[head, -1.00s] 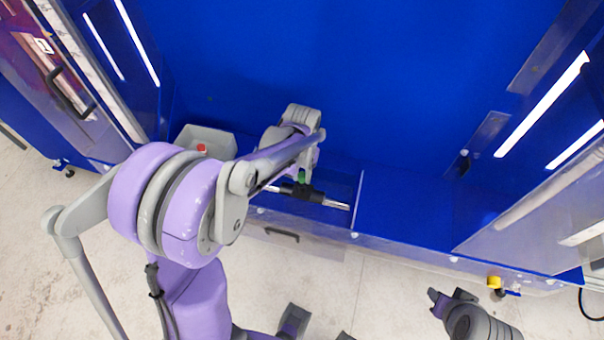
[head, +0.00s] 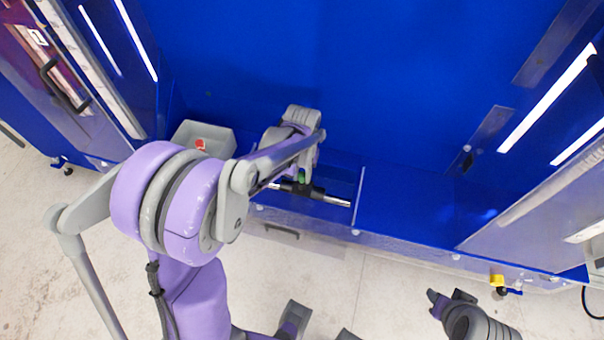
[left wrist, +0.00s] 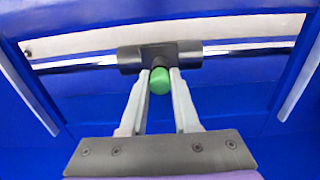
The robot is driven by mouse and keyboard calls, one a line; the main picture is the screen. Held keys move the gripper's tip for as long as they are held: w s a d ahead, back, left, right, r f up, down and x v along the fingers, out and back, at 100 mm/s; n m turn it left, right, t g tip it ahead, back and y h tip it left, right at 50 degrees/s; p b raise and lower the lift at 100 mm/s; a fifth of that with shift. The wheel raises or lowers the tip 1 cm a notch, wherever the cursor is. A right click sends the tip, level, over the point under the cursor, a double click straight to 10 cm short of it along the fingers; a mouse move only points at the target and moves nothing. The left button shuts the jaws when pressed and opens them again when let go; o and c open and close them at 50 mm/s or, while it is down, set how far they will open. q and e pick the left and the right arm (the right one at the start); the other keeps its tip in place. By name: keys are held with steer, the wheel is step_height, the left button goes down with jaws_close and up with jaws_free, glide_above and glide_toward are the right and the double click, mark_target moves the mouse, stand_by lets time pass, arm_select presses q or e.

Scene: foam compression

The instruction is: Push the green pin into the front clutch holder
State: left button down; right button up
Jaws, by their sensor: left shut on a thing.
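The green pin (left wrist: 159,81) sits at the black clutch holder (left wrist: 160,56) on a metal rod (left wrist: 230,50) in the left wrist view. My left gripper (left wrist: 159,85) is shut on the green pin, with a finger on each side. In the head view a little of the green pin (head: 302,177) shows beside the black holder (head: 301,189), under my left arm. How deep the pin sits in the holder is hidden. My right gripper (head: 440,303) is at the lower right, away from the rod; its jaws are too unclear to read.
Blue walls and clear panels (head: 560,200) enclose the work area. The blue surface (head: 410,205) right of the rod is clear.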

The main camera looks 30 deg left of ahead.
mark_target(302, 175)
arm_select(q)
steer(key=shift+f, duration=0.15)
steer(key=c, duration=0.6)
jaws_free()
steer(key=shift+r, duration=0.2)
steer(key=shift+r+p, duration=1.75)
steer(key=shift+r, duration=1.1)
